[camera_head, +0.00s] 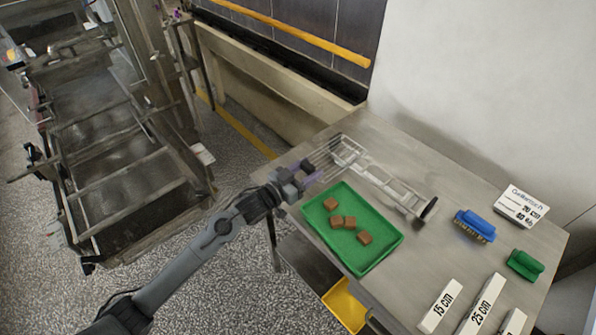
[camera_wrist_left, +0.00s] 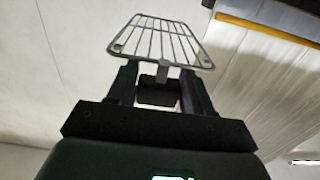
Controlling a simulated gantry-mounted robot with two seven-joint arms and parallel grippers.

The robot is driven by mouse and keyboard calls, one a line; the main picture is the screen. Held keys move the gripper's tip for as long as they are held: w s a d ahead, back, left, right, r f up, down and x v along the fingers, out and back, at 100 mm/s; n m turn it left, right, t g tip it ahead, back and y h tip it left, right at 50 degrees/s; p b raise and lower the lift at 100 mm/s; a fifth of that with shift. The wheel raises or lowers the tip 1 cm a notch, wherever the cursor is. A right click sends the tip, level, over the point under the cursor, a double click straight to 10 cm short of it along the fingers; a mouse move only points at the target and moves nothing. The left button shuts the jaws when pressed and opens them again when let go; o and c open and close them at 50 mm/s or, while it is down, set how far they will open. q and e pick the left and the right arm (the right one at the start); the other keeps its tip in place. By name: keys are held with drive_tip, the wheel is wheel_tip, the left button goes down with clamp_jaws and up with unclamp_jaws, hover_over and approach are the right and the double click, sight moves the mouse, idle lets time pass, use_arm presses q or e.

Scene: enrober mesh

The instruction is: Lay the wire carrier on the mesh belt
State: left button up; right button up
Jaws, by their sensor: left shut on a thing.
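My left gripper (camera_head: 300,175) is over the back left corner of the steel table. It is shut on the wire carrier (camera_wrist_left: 158,40), a thin grey wire grid that sticks out ahead of the fingers in the left wrist view. In the head view the carrier (camera_head: 323,157) shows only as faint thin wires just beyond the fingers. The mesh belt (camera_head: 140,185) appears to be the dark flat surface within the metal-framed machine at the left, well apart from the gripper. My right gripper is in neither view.
A green tray (camera_head: 376,262) with several brown pieces sits on the table (camera_head: 440,255). A pale metal frame (camera_head: 385,180) lies behind it. A blue brush (camera_head: 475,224), a green brush (camera_head: 524,264) and white labelled blocks (camera_head: 440,305) stand right. Open floor separates table and machine.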

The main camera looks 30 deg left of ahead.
use_arm(q)
drive_tip(key=a+f, duration=0.2)
drive_tip(key=a, duration=0.2)
drive_tip(key=a+f+b, duration=0.1)
drive_tip(key=a+f, duration=0.1)
drive_tip(key=a, duration=0.1)
drive_tip(key=a+f, duration=0.3)
drive_tip(key=a, duration=0.1)
drive_tip(key=shift+a+b, duration=0.35)
drive_tip(key=shift+f, duration=1.75)
drive_tip(key=shift+f, duration=0.1)
drive_tip(key=shift+f, duration=0.1)
drive_tip(key=o, duration=1.2)
